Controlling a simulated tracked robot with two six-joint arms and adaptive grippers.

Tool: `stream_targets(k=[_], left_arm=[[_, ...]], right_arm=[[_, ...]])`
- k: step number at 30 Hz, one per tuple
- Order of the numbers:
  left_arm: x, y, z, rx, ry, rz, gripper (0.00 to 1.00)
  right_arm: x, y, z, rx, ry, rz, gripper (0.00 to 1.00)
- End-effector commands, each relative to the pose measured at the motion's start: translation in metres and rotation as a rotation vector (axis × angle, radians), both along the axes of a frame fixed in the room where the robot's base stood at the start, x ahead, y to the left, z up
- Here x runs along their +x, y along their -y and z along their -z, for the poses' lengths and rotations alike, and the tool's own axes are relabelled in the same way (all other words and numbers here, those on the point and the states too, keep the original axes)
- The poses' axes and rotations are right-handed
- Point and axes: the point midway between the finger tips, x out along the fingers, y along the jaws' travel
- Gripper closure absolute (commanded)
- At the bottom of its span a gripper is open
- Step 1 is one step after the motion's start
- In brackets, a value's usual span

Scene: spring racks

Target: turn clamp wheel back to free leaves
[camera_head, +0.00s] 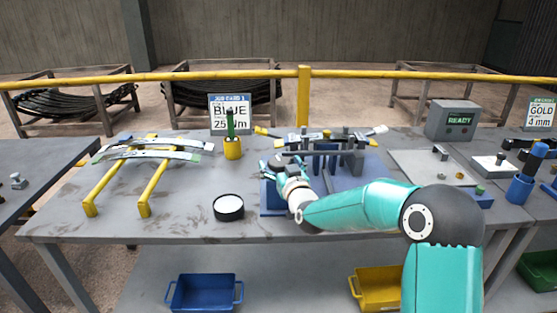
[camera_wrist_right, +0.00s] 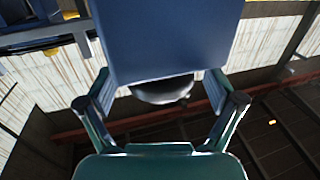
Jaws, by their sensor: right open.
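The clamp fixture stands right of the table's middle, with a blue block (camera_head: 270,198) at its near left end and dark blue uprights (camera_head: 326,163) behind. Dark grey leaves (camera_head: 318,152) lie across the uprights. My right gripper (camera_head: 272,168) is at the left end of the fixture, by the blue block. In the right wrist view my right gripper (camera_wrist_right: 160,82) is open, its fingers on either side of the blue block (camera_wrist_right: 170,35). A dark rounded part (camera_wrist_right: 163,92), possibly the clamp wheel, shows under the block between the fingers; contact is unclear. My left gripper is out of view.
Pale curved leaves (camera_head: 150,155) rest on yellow bars (camera_head: 155,190) at left. A round black container with a white top (camera_head: 229,207) stands near the front edge. A yellow cup (camera_head: 233,148) and a grey READY box (camera_head: 453,120) stand farther back.

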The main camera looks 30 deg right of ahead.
Motion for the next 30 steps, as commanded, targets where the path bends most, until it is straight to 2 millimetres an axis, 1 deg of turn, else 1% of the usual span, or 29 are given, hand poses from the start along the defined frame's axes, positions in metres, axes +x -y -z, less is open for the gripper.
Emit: stream_targets(k=[1, 4, 13, 14, 24, 30], left_arm=[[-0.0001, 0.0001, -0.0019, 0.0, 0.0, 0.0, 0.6], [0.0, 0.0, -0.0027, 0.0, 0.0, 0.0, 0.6], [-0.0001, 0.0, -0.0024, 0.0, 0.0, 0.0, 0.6], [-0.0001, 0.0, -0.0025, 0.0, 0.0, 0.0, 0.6], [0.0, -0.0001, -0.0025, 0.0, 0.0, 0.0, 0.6], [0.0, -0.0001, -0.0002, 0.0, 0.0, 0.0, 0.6]], right_arm=[[0.0044, 0.0013, -0.0002, 0.0, -0.001, 0.0, 0.08], [0.0093, 0.0027, 0.0005, 0.001, -0.002, 0.0, 0.08], [0.011, 0.0032, 0.0006, 0.0, -0.001, 0.0, 0.08], [0.011, 0.0032, 0.0006, 0.0, -0.001, 0.0, 0.11], [0.0108, 0.0029, 0.0004, 0.0, -0.001, -0.001, 0.68], [0.0107, 0.0032, 0.001, 0.0, 0.0, -0.007, 0.69]])
